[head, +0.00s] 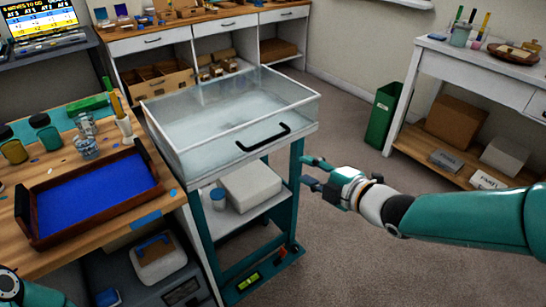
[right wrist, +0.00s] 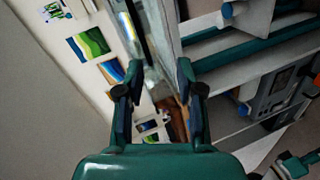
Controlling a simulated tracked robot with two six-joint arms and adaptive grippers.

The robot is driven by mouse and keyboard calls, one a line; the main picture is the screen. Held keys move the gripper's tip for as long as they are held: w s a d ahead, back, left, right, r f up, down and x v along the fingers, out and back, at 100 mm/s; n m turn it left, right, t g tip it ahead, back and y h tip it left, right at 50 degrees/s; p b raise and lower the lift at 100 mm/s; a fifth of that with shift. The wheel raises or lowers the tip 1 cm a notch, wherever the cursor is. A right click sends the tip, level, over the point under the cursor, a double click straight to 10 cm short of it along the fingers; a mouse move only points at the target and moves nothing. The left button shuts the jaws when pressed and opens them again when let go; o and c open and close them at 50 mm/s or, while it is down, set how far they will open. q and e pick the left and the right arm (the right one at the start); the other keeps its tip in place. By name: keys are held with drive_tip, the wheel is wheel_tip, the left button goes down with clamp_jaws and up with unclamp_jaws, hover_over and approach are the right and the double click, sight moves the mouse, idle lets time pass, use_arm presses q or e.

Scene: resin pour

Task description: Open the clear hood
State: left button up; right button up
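The clear hood (head: 228,112) is a shallow see-through box with pale edges on top of a teal-legged cart. It sits closed and level. A black bar handle (head: 263,138) is on its front face. My right gripper (head: 307,173) is in front of the cart's right side, below and to the right of the handle and apart from it. Its two fingers are spread and empty; they also show open in the right wrist view (right wrist: 158,85). Only part of my left arm shows at the lower left of the head view; its gripper is not visible.
A wooden bench (head: 110,225) with a blue-lined tray (head: 38,243), bottles and jars stands left of the cart. A white box (head: 250,187) lies on the cart's lower shelf. A green bin (head: 383,115) and a white table (head: 480,75) stand right. Carpet floor between is clear.

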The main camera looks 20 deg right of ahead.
sight(269, 140)
drive_tip(key=w+a, duration=0.1)
drive_tip(key=w, duration=0.4)
drive_tip(key=w+a+n, duration=0.1)
drive_tip(key=w+a, duration=0.1)
drive_tip(key=w, duration=0.3)
drive_tip(key=w+a+n, duration=0.1)
drive_tip(key=w+a, duration=0.1)
drive_tip(key=w, duration=0.3)
drive_tip(key=shift+f+t, duration=0.3)
drive_tip(key=shift+f, duration=0.1)
drive_tip(key=shift+s, duration=0.1)
clamp_jaws()
